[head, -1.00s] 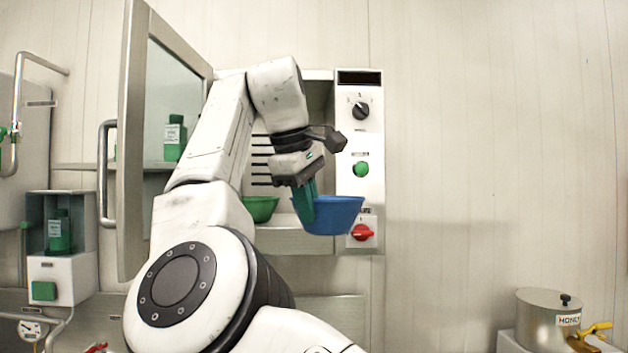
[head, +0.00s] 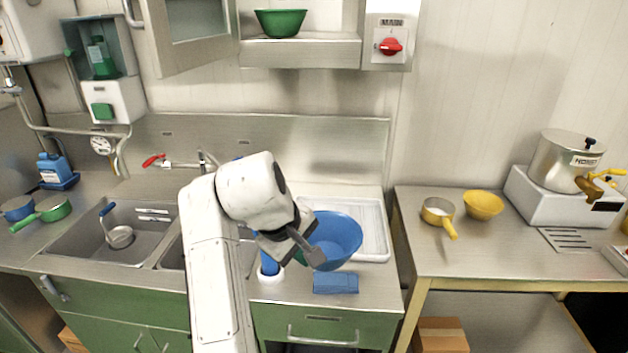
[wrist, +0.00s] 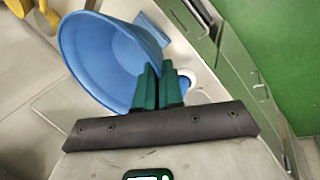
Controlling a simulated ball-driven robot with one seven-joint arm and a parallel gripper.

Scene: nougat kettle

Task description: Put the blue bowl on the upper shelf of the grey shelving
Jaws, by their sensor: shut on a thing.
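The blue bowl (head: 338,236) is held tilted over the counter, in front of the white draining tray. My gripper (head: 302,256) is shut on its rim with green fingers. In the wrist view the bowl (wrist: 98,58) lies to the left of the fingers (wrist: 160,72), its near wall between or against them; the exact grip is partly hidden. I cannot make out any shelving that is clearly the grey shelving of the task.
A blue cloth or sponge (head: 335,283) lies on the counter below the bowl. The draining tray (head: 375,230) is behind. A sink (head: 150,225) is left. On the right table (head: 480,255) stand a yellow bowl (head: 483,204) and a pan (head: 437,212).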

